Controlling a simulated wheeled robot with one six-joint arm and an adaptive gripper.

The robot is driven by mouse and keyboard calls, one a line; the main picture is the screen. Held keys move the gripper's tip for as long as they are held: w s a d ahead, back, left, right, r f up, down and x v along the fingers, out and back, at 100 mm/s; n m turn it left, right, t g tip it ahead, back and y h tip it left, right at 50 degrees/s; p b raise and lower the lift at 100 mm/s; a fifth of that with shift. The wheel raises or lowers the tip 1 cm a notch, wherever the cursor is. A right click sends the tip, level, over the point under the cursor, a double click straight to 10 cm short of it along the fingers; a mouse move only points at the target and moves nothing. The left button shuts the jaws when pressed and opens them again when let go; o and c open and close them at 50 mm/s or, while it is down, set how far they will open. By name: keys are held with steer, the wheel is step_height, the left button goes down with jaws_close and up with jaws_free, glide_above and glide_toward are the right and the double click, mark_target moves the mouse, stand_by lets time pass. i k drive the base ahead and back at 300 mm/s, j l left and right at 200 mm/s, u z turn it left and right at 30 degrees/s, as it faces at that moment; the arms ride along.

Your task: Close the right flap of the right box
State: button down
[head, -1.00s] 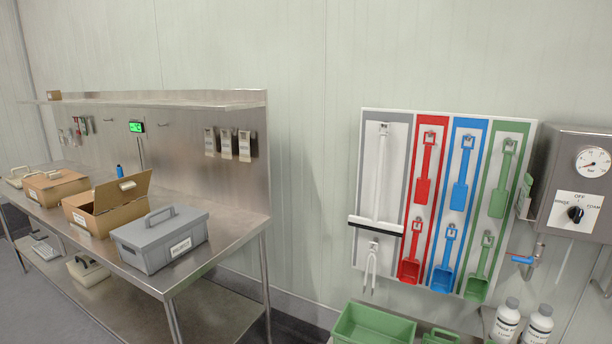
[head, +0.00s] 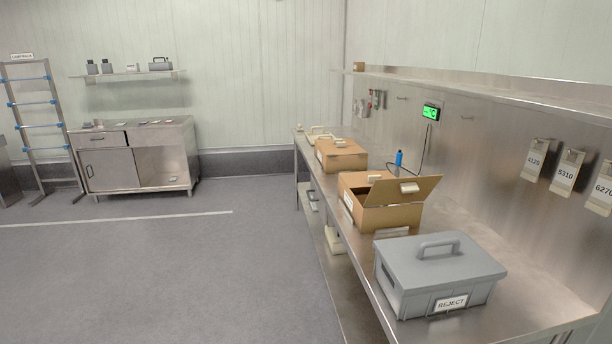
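Two cardboard boxes stand on the steel bench. The right box (head: 392,219) is the nearer one, between the other box and a grey bin. Its right flap (head: 412,191) stands up, tilted out to the right, with a small pale block-like piece on it. A dark gap shows beside the flap, and the left part of the top looks covered. The left box (head: 341,163), farther back, looks closed, with a similar pale piece on top. My gripper is not in view.
The grey lidded bin (head: 439,272) marked REJECT stands close in front of the right box. A blue bottle (head: 399,158) stands behind. A steel shelf (head: 480,88) overhangs the bench (head: 545,318). Open grey floor (head: 200,270) lies left of it.

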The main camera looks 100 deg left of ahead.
mark_target(411, 190)
steer(key=u, duration=2.25)
